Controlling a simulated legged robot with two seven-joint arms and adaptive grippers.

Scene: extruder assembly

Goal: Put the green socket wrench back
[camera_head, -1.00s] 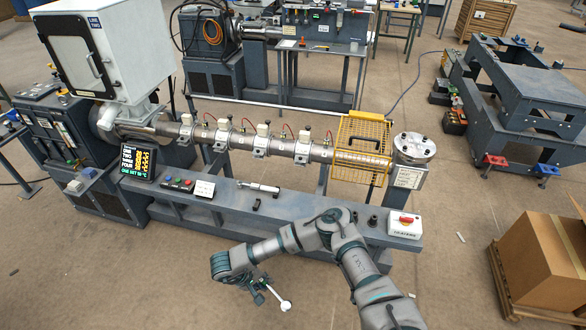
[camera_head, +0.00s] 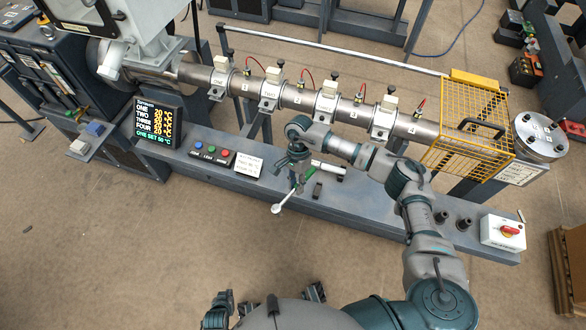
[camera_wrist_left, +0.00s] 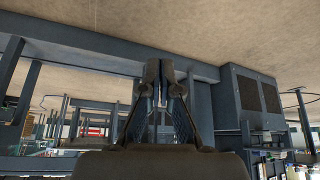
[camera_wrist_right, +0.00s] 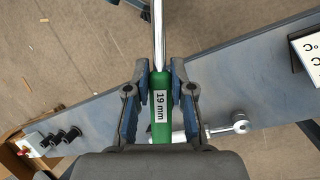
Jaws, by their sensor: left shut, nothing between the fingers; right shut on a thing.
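The green socket wrench, labelled 19 mm, has its green handle (camera_wrist_right: 160,108) between the fingers of my right gripper (camera_wrist_right: 160,88). In the head view my right gripper (camera_head: 296,168) is over the control bench, and the wrench's bright shaft (camera_head: 284,200) slants down-left past the bench's front edge. Another silver wrench (camera_head: 328,169) lies on the bench close to the right gripper; its round head (camera_wrist_right: 240,122) shows in the right wrist view, partly hidden by the gripper. My left gripper (camera_wrist_left: 161,75) is shut and empty, facing the bench's dark framework.
The extruder barrel (camera_head: 345,108) and yellow guard (camera_head: 470,125) stand behind.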

